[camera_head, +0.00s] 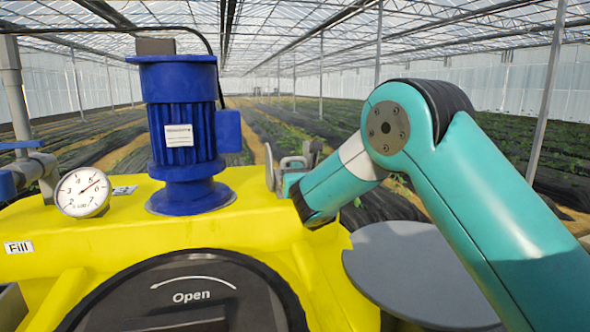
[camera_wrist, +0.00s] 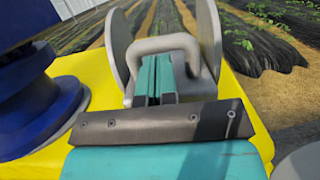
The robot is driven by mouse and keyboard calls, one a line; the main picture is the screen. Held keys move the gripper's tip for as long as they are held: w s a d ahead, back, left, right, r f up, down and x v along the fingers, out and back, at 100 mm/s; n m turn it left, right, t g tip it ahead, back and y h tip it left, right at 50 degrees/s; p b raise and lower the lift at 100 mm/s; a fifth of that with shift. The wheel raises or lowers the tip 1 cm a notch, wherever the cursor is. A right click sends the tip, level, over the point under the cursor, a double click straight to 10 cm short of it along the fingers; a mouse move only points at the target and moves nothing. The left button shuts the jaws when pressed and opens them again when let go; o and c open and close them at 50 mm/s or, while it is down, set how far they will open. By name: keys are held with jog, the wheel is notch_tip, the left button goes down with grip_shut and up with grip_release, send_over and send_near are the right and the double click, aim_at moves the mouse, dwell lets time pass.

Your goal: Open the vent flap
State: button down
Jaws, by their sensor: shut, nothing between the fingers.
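The vent flap seems to be the grey metal fitting at the far right edge of the yellow tank. In the wrist view it shows as a rounded grey plate (camera_wrist: 208,35) on the right, with another plate on the left and a bent grey handle (camera_wrist: 160,44) between them. In the head view this grey fitting (camera_head: 309,152) stands just beyond my gripper (camera_head: 287,178). My gripper's teal fingers (camera_wrist: 155,78) are shut together and empty, with their tips within the handle's loop. I cannot tell whether they touch the handle. How far the flap is open is unclear.
The yellow tank (camera_head: 245,215) fills the foreground. A blue motor (camera_head: 183,110) stands on it, left of my gripper. A black lid marked "Open" (camera_head: 180,275) lies in front. A gauge (camera_head: 82,192) and grey pipe (camera_head: 14,95) are at left. Crop rows lie behind.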

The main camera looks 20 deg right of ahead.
jog(key=shift+r+p, duration=0.3)
jog(key=shift+a+r, duration=0.1)
